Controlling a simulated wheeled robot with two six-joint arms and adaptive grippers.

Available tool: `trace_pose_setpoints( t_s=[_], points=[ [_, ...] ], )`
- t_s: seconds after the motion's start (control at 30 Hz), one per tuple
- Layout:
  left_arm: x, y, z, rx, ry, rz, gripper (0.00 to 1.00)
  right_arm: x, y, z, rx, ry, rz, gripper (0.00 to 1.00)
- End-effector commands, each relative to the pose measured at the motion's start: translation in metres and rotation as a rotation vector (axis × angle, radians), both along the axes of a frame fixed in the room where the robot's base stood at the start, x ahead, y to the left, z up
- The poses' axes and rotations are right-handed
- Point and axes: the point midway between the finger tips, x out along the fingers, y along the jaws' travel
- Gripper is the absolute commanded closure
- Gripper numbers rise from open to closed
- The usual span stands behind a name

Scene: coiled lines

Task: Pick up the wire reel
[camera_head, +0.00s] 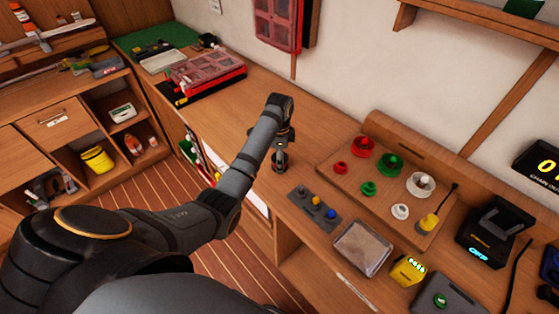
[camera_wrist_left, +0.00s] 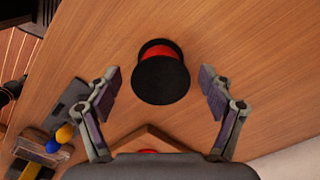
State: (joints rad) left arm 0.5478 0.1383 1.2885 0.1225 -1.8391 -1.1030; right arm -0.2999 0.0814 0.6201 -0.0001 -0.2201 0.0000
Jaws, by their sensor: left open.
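The wire reel (camera_wrist_left: 160,82) has black round flanges with red winding between them. In the left wrist view it stands on the wooden bench top, between and beyond the fingertips. My left gripper (camera_wrist_left: 160,74) is open, with one finger on each side of the reel and visible gaps to it. In the head view my left gripper (camera_head: 281,152) points down over the bench, left of the spool board. The reel cannot be made out clearly there beneath the gripper. My right gripper is not in view.
A wooden board (camera_head: 337,172) with red, green and white spools lies right of my gripper. A grey block with coloured knobs (camera_head: 316,206) and a clear-lidded box (camera_head: 362,248) are nearer. A red case (camera_head: 206,75) lies far left. Bench between case and gripper is clear.

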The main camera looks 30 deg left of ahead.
Motion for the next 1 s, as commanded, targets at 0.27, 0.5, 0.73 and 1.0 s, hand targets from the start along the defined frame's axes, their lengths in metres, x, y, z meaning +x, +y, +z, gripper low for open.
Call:
trace_pose_setpoints(
  t_s=[0.27, 0.5, 0.73, 1.0],
  points=[
    [0.0001, -0.0002, -0.0051, 0.0, -0.001, 0.0, 0.2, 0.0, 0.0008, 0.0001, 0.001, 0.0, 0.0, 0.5],
    [0.0001, -0.0002, -0.0049, 0.0, -0.001, 0.0, 0.53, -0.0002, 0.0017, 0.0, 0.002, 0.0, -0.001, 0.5],
    [-0.0002, -0.0002, -0.0053, 0.0, 0.0, 0.0, 0.84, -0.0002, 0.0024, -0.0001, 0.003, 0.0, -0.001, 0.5],
    [-0.0004, -0.0002, -0.0053, 0.0, 0.001, 0.0, 0.93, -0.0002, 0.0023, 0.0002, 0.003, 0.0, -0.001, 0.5]
  ],
)
